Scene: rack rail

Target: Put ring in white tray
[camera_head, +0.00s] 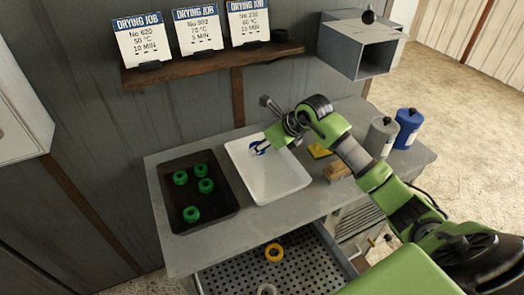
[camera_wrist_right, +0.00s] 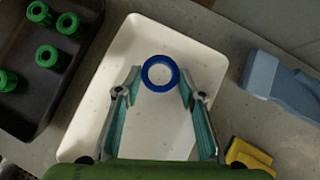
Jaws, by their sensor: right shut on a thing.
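The white tray (camera_head: 292,187) stands on the grey bench, and it also fills the middle of the right wrist view (camera_wrist_right: 152,32). My right gripper (camera_head: 262,147) is over the tray. In the right wrist view its fingers (camera_wrist_right: 160,76) are shut on a blue ring (camera_wrist_right: 146,82), which sits between the fingertips with the white tray floor behind it. The blue ring also shows small in the head view (camera_head: 261,152). I cannot tell whether the ring touches the tray floor. No other ring shows in the white tray. My left gripper is not in view.
A dark tray (camera_head: 213,219) with several green rings stands left of the white tray. A yellow sponge (camera_head: 319,151), a wooden brush (camera_head: 337,172) and bottles (camera_head: 408,128) stand at right. A perforated drawer below holds a yellow ring (camera_head: 273,253) and a grey ring (camera_head: 267,289).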

